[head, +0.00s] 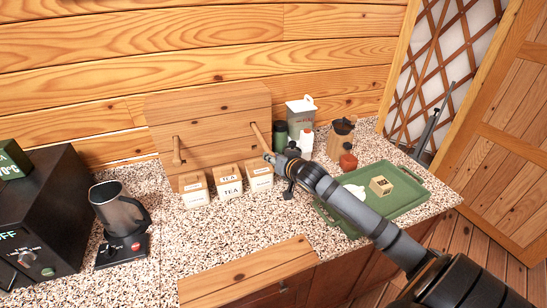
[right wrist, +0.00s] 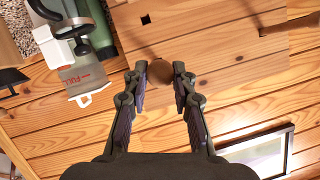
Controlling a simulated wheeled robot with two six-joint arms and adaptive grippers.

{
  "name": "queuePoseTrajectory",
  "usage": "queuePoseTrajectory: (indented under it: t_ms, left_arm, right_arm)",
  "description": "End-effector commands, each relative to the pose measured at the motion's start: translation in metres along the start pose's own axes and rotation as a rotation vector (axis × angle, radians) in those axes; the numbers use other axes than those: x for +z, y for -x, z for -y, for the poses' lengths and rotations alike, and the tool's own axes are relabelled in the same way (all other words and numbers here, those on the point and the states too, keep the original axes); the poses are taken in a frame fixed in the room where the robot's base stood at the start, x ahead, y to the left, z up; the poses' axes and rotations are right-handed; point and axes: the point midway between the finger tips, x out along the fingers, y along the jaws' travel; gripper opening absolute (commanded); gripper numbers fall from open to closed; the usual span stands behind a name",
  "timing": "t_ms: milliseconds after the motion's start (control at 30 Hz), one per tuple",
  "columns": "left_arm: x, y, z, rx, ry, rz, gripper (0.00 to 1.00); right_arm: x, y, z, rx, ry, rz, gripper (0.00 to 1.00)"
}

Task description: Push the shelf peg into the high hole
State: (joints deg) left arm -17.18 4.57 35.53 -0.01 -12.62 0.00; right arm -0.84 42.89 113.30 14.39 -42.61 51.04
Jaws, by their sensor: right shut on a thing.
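A pale wooden board (head: 215,110) stands upright against the back wall. A wooden peg (head: 261,138) at its right side runs from the board's face to my right gripper (head: 272,158). The gripper is shut on the peg; the right wrist view shows the peg's round end (right wrist: 159,73) between the fingertips. I cannot tell how deep its far end sits in the board. Another peg (head: 177,152) sticks out from the board's left side. A small dark square hole (right wrist: 146,19) shows in the board in the right wrist view. My left gripper is not in view.
Several tea boxes (head: 230,183) stand just in front of the board. Bottles (head: 305,142), a grey canister (head: 300,115) and a grinder (head: 342,132) stand to the right. A green tray (head: 408,197) lies under my right arm. A jug (head: 119,210) stands at left.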

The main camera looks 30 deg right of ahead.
Motion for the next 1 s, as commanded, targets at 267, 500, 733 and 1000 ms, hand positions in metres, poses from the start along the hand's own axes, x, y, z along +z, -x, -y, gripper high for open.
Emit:
queuePoseTrajectory:
  t_ms: [267,500,733,1000]
  left_arm:
    - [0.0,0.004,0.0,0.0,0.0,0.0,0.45]
    - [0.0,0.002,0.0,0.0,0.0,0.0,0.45]
    - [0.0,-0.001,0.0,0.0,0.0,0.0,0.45]
    - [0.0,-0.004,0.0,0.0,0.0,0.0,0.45]
  right_arm:
    - [0.0,0.0,0.0,0.0,0.0,0.0,0.0]
    - [-0.001,-0.002,0.0,0.001,0.0,-0.001,0.0]
    - [-0.003,-0.008,-0.001,0.002,-0.001,-0.001,0.0]
    - [-0.005,-0.014,-0.001,0.003,-0.001,-0.001,0.0]
